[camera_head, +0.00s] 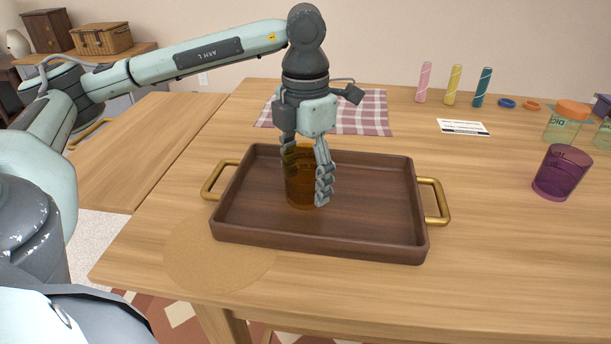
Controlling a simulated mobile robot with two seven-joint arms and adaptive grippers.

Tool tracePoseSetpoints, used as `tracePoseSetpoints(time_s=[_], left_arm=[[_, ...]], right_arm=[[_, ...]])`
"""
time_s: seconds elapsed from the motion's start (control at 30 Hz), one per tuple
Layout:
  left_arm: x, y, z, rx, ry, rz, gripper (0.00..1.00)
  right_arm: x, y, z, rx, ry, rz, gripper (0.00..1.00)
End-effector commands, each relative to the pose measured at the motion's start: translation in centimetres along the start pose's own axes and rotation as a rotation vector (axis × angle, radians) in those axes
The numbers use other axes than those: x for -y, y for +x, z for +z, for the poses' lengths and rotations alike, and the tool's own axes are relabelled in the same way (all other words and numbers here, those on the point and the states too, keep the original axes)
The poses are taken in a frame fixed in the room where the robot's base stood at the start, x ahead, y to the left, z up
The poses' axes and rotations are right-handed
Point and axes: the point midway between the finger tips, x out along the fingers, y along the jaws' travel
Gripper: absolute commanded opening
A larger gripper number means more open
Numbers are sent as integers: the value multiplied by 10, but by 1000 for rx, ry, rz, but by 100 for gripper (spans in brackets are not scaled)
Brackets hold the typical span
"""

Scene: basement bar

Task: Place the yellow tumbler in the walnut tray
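The yellow tumbler (300,188), amber and see-through, stands upright inside the walnut tray (320,245), left of the tray's middle. The tray is dark wood with a brass handle at each end and lies on the wooden table. My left gripper (307,185) points straight down over the tumbler, with one finger on its right side and the other at its left side. The fingers appear closed around the tumbler, partly hiding it. Its base appears to be at the tray floor; exact contact is hard to tell. My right gripper is not in view.
A purple tumbler (562,172) stands to the right of the tray. A round cork mat (215,262) lies at the front left, partly under the tray. A checkered cloth (365,112) lies behind. Pink, yellow and teal tubes, a white card and orange-lidded jar (566,122) stand farther back.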

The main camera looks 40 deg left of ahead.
Motion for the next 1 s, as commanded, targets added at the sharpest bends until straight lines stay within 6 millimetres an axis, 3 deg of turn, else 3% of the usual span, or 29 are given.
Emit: tracePoseSetpoints(time_s=[0.07,0.47,0.5,0.87,1.0], left_arm=[[0,0,0,0,0,0,80],[0,-4,0,0,0,0,80],[0,-7,0,2,0,0,80],[1,-84,1,5,2,-1,80],[0,-111,0,3,0,1,80]], right_arm=[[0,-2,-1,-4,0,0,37],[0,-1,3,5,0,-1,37],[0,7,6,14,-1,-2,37],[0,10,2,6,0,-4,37],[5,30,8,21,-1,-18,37]])
